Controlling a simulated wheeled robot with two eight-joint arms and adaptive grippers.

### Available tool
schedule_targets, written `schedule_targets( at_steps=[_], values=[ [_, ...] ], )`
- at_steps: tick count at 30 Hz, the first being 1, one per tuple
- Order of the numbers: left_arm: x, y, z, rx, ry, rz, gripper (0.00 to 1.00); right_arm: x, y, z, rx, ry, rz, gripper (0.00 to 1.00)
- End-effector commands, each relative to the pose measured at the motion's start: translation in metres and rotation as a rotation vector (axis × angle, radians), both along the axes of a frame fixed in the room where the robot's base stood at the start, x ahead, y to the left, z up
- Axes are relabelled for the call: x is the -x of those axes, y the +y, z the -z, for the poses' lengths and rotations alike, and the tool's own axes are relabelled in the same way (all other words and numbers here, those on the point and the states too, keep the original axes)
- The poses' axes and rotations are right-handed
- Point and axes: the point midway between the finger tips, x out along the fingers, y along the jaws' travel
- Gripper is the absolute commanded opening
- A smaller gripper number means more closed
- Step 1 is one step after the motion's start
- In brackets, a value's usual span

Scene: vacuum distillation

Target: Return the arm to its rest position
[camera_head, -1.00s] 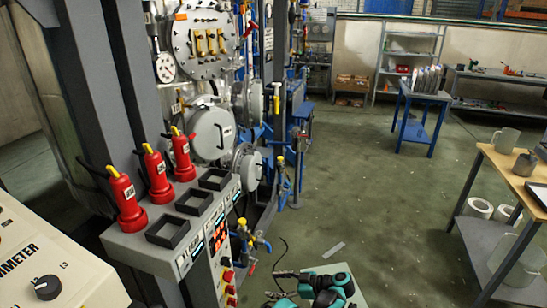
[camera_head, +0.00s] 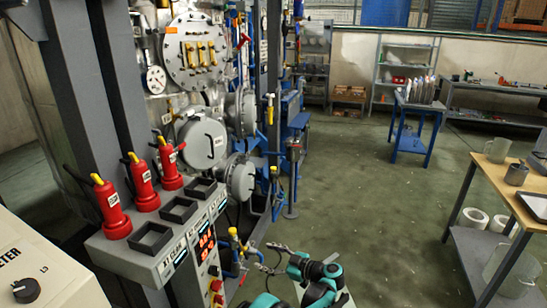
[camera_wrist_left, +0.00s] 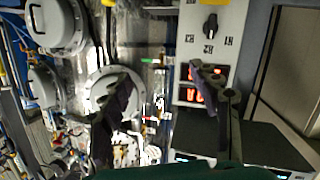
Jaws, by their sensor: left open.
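My left arm shows in teal and black at the bottom of the head view. Its left gripper (camera_head: 272,258) is open and empty, its thin dark fingers apart in front of the control column. In the left wrist view the two fingers of the left gripper (camera_wrist_left: 165,95) are spread with nothing between them. Beyond them are a round metal flange (camera_wrist_left: 103,88) and a panel with red digits (camera_wrist_left: 193,96). My right gripper is not in view.
Three red extinguisher-like bottles (camera_head: 143,182) stand by black square holders (camera_head: 178,209) on a grey console. A meter box (camera_head: 45,265) is at lower left. A wooden-topped table (camera_head: 497,172) with mugs is at right. The green floor (camera_head: 385,215) between is clear.

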Motion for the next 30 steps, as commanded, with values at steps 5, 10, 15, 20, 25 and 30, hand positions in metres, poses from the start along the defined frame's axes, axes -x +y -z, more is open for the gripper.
schedule_targets(
  at_steps=[5,10,15,20,25,30],
  values=[
    [-0.033,0.018,-0.091,-0.043,-0.173,0.132,0.62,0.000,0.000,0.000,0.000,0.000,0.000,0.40],
    [-0.058,0.033,-0.220,-0.114,-0.376,0.379,0.62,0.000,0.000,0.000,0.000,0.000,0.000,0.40],
    [-0.050,0.032,-0.321,-0.174,-0.467,0.676,0.62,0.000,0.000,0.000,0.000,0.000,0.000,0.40],
    [-0.014,0.024,-0.365,-0.201,-0.421,0.948,0.62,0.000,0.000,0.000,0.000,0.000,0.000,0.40],
    [0.048,0.024,-0.355,-0.183,-0.236,1.181,0.62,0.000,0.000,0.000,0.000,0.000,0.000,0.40],
    [0.132,0.044,-0.296,-0.112,0.058,1.309,0.62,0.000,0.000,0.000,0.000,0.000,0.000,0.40]
  ],
)
